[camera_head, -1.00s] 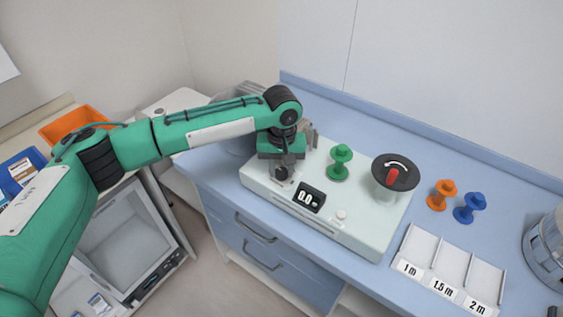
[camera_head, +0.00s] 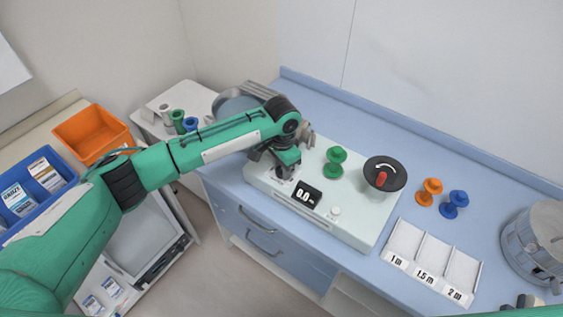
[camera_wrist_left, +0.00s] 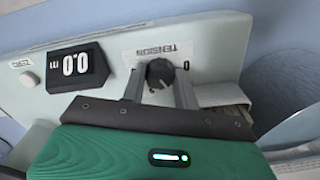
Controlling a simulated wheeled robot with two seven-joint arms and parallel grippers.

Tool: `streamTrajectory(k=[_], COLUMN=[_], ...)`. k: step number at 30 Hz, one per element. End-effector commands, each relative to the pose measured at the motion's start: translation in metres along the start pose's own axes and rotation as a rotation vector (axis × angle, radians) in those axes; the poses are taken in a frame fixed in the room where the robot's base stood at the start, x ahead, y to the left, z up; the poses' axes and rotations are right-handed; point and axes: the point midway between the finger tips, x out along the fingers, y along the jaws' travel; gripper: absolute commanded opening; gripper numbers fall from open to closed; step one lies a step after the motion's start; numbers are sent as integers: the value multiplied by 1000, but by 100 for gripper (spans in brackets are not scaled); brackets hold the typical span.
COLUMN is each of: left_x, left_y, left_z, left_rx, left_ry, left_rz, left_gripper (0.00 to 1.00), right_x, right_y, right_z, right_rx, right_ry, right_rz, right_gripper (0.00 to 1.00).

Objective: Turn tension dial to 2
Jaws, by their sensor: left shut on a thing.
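The tension dial (camera_wrist_left: 159,73) is a small dark round knob with a pointer mark on the pale machine's panel (camera_wrist_left: 210,60), beside a label reading TENSION. My left gripper (camera_wrist_left: 160,88) has one finger on each side of the dial and is shut on it. In the head view the left gripper (camera_head: 284,172) reaches down to the machine's left end and largely hides the dial. The display (camera_head: 308,194) reads 0.0. A small part of what looks like my right gripper (camera_head: 526,301) shows at the bottom right edge.
A green spool (camera_head: 335,162) and a black wheel with a red handle (camera_head: 384,174) stand on the machine. Orange (camera_head: 429,191) and blue (camera_head: 455,204) spools, a labelled tray (camera_head: 429,256) and a metal drum (camera_head: 536,242) are to the right. The counter behind is clear.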

Motion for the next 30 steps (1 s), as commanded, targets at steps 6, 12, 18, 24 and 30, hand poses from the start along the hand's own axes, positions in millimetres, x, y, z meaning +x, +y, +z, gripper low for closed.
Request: streamTrajectory(k=[6,12,18,24,30], left_x=[-3,-3,-3,-2,-2], left_y=[-1,-1,-1,-1,-1], left_z=[-1,-1,-1,-1,-1], left_rx=[202,393,579,743,865], left_ry=[3,3,4,4,4], left_rz=[-1,-1,-2,-2,-3], left_gripper=[8,7,7,7,7], right_x=[-12,-18,-23,-25,-26], right_y=[0,1,1,1,1], right_z=[-1,-2,-3,-3,-3], right_rx=[0,1,1,1,1], right_ry=[0,1,1,1,1], right_rz=[0,1,1,1,1], right_gripper=[36,36,36,36,36])
